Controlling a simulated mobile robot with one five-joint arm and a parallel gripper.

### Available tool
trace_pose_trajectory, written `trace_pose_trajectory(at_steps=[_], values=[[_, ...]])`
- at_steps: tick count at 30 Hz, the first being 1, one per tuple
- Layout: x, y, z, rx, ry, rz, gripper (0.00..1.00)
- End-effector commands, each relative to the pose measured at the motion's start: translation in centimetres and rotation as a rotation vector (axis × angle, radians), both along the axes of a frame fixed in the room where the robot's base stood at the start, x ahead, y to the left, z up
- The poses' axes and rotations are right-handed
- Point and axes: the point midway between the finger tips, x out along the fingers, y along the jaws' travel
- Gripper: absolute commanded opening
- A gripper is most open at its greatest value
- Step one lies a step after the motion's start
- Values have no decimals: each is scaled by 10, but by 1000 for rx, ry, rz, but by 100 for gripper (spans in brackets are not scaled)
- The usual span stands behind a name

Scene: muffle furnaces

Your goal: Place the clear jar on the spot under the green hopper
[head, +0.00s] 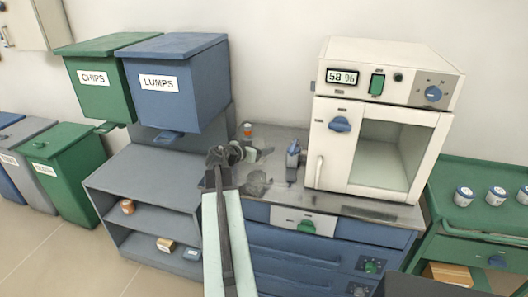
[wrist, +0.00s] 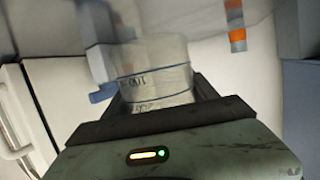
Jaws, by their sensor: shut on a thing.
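The clear jar (wrist: 155,75) is between my gripper's jaws in the wrist view, with dark graduation lines and numbers on its wall. My gripper (wrist: 155,108) is shut on it. In the head view my gripper (head: 234,153) is over the left part of the grey worktop, and the jar shows only as a small pale shape beside it.
A blue LUMPS hopper (head: 182,97) adjoins the green one, its blue outlet (head: 168,138) low over the shelf. A white furnace (head: 330,160) stands right on the worktop (head: 375,208). An orange-banded bottle (head: 247,130) and a blue-grey bottle (head: 293,160) stand near my gripper.

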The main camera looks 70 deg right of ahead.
Motion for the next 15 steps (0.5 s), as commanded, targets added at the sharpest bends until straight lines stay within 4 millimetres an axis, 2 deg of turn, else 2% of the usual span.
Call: trace_pose_trajectory(at_steps=[2,8,11,12,15], values=[[1,-10,-1,0,0,0,21],[1,-14,-1,0,0,2,21],[1,-28,-5,0,1,0,21],[-1,-25,-20,0,1,-1,21],[-4,-25,-39,0,1,-4,21]])
